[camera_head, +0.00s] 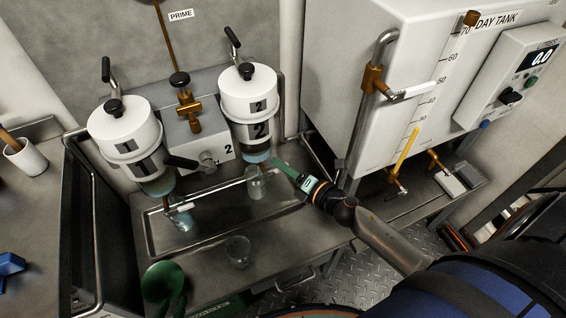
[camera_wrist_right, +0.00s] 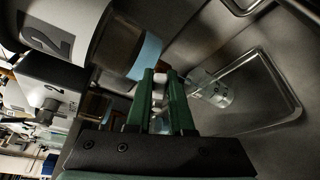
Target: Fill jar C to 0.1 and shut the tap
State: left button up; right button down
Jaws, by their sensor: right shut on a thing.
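A second jar (camera_head: 183,220) with bluish liquid stands under filter housing 1 (camera_head: 125,135). A third clear jar (camera_head: 238,252) stands on the bench in front. I cannot read which jar is C, nor its level. My left gripper is not in view.
A shallow metal tray (camera_head: 157,243) lies under both filters. A green round object (camera_head: 163,281) is at the front left.

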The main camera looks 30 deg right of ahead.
jog(key=c, duration=0.8)
grip_release()
jog(key=shift+s, duration=0.1)
jog(key=v, duration=1.2)
jog(key=shift+s+b, duration=0.15)
jog(key=shift+b, duration=0.2)
dwell(0.4)
